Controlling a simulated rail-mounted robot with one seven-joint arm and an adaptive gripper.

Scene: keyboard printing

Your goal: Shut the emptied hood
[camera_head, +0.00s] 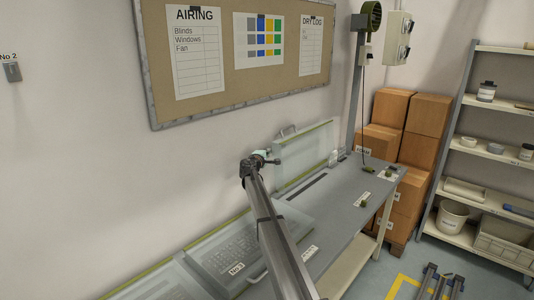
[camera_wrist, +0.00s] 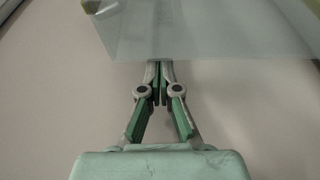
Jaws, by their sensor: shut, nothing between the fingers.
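My arm hides part of the bench.
A closed clear hood over a keyboard (camera_head: 232,252), labelled No 3 (camera_head: 237,268), is at the bench's near left. The grey bench (camera_head: 340,197) has a dark slot (camera_head: 307,187) and small parts at its right end. Boxes (camera_head: 410,112) and a shelf (camera_head: 490,148) stand beyond.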

